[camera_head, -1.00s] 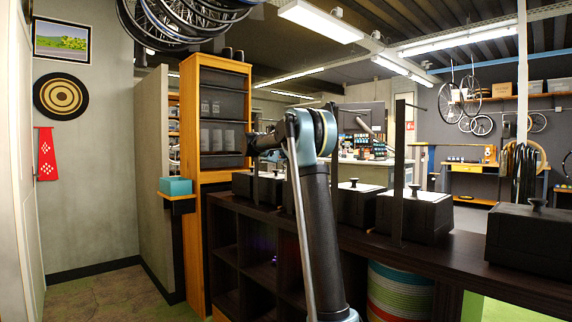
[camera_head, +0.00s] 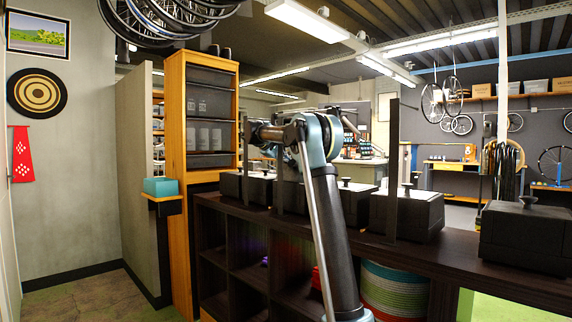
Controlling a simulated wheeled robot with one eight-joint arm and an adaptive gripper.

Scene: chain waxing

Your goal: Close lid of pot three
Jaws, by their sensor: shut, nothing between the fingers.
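A row of black box-shaped pots stands on the dark shelf top. The nearest pot (camera_head: 519,245) at right, the pot left of it (camera_head: 405,216) and the pot beside my arm (camera_head: 354,207) each have a small knob on top, and their lids look down. A further pot (camera_head: 234,188) is at left, partly covered. I cannot tell which is pot three. Thin upright dark plates, one at the second pot (camera_head: 393,170), rise near the pots; I cannot tell if they are raised lids. My gripper (camera_head: 250,132) is shut and empty at my arm's far end, above the left pot; its fingers are hardly visible.
The dark shelf unit (camera_head: 475,262) has open cubbies and a striped round basket (camera_head: 395,292) below. Floor at the lower left is clear.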

